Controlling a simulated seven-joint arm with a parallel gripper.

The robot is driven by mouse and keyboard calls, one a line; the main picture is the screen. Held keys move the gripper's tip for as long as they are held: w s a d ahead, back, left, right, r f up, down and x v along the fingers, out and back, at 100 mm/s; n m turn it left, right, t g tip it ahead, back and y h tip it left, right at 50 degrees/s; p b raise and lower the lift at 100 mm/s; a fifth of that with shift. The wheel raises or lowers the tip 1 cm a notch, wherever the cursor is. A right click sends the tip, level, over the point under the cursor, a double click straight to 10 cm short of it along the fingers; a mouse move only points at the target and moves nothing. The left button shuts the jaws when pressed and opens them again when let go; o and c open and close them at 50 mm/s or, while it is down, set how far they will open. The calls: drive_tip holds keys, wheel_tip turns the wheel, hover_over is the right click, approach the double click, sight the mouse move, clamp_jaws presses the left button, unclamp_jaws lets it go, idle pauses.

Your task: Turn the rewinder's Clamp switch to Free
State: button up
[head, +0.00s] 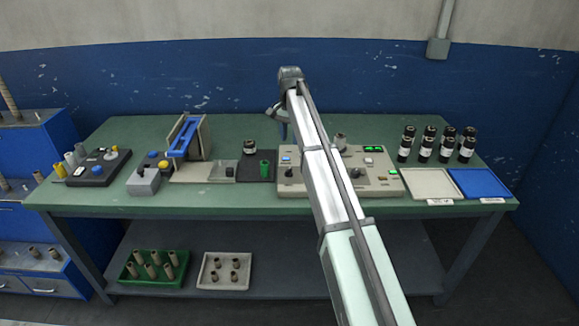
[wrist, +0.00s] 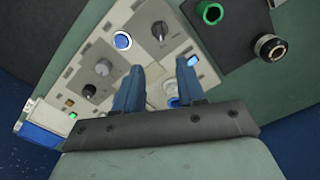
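The rewinder (head: 383,186) is a beige control box right of the table's middle, partly hidden by my arm. A black rotary switch (head: 289,172) is at its front left; it also shows in the wrist view (wrist: 160,32), beyond my fingertips. The labels are too small to read, so I cannot tell which knob is Clamp or its setting. My gripper (head: 283,130) is above the rewinder's back left. In the wrist view its blue fingers (wrist: 162,66) are apart, with nothing held.
A lit blue button (wrist: 192,60) and a blue-ringed button (wrist: 122,40) are near the fingers. A green core (head: 265,168) and a dark roll (head: 250,146) are to the left. White (head: 430,182) and blue (head: 480,182) trays and several upright rolls are to the right.

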sight(289, 169)
wheel_tip(289, 169, down, 13)
idle(0.5)
clamp_jaws()
idle(0.4)
